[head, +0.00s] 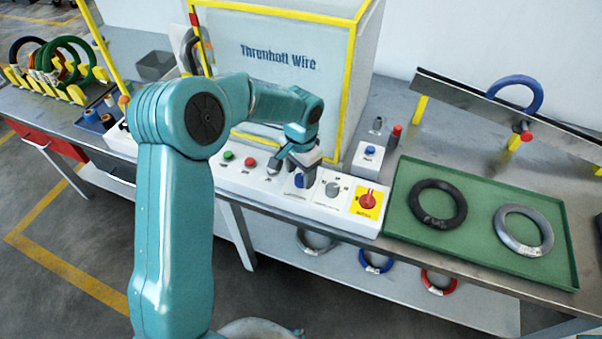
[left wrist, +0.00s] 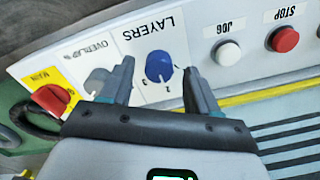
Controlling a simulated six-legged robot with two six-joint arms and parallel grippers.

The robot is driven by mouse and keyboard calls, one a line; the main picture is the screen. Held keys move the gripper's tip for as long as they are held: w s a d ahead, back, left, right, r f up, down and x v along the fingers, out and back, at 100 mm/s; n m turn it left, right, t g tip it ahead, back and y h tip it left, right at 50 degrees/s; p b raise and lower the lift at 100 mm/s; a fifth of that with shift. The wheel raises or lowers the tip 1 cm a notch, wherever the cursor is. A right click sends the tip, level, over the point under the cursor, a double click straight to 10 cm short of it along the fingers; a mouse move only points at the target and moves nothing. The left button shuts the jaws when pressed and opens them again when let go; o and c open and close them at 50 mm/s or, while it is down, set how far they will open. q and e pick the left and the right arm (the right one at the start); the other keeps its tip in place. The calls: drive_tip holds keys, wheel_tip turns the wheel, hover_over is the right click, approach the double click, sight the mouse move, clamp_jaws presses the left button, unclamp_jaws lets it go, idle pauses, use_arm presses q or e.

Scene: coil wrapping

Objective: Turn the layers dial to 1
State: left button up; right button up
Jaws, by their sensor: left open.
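The blue layers dial (head: 300,181) sits on the white control panel (head: 262,187) in the head view, partly covered by my left gripper (head: 291,172). In the left wrist view the blue dial (left wrist: 158,66) shows under the word LAYERS, with small numbers, 2 and 3 among them, near its edge. Which number it points to I cannot tell for sure. My left gripper (left wrist: 161,84) is open, with one finger on each side of the dial; a gap shows between the fingers and the dial. My right gripper is not in view.
Beside the layers dial are the grey overlap dial (head: 332,190) and the red main switch (head: 368,201). The red stop button (head: 250,162) and green button (head: 228,155) lie to the left. A green tray (head: 475,240) with two coils is at the right. A yellow-edged enclosure (head: 290,75) stands behind.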

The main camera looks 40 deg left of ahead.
use_arm(q)
drive_tip(key=shift+w+d+f, duration=0.1)
drive_tip(key=shift+w+f, duration=0.1)
drive_tip(key=shift+f, duration=0.55)
drive_tip(key=shift+s, duration=0.2)
drive_tip(key=shift+w, duration=0.15)
drive_tip(key=c, duration=1)
drive_tip(key=shift+c, duration=0.2)
